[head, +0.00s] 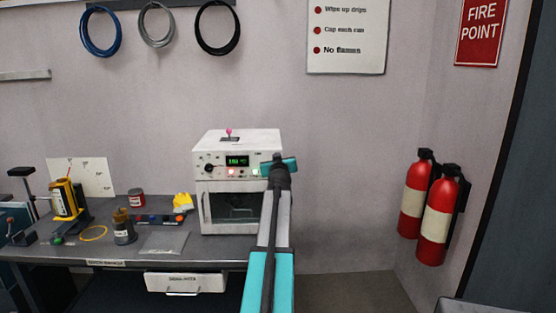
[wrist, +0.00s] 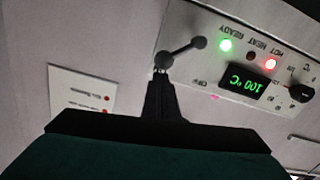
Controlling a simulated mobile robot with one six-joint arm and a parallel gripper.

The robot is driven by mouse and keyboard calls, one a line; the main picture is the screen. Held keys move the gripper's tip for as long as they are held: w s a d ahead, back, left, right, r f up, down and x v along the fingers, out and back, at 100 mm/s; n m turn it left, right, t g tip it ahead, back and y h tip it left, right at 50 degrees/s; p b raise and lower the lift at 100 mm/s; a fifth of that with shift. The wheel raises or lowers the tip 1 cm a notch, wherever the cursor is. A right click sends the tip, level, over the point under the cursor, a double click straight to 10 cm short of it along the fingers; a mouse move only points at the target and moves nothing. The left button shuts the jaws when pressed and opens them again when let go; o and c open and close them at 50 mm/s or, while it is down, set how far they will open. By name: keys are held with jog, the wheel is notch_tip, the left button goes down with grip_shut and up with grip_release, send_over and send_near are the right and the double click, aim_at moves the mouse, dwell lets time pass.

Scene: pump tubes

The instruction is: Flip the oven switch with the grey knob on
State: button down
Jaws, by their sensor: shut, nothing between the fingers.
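The white oven (head: 237,187) stands on the bench in the head view. Its front panel has a green display (head: 237,161), which reads 100 °C in the wrist view (wrist: 246,84). The switch is a dark grey lever with rounded ends (wrist: 182,51) beside the green light, seen in the wrist view. My gripper (wrist: 163,78) is shut and empty, its tips at the lever's left end; I cannot tell whether they touch. In the head view my gripper and arm hide the panel's right end and the switch.
A pink-knobbed lever (head: 228,132) stands on the oven top. A black dial (head: 209,168) is at the panel's left. Cans, a yellow ring (head: 94,233) and a yellow item (head: 183,202) lie on the bench to the left. Two fire extinguishers (head: 437,213) hang at right.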

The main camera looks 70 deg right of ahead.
jog(key=s+a+r, duration=0.3)
jog(key=a+r, duration=0.1)
jog(key=a, duration=0.6)
jog(key=shift+s+a+b, duration=0.15)
jog(key=shift+b, duration=0.25)
jog(key=shift+r, duration=0.1)
dwell(0.8)
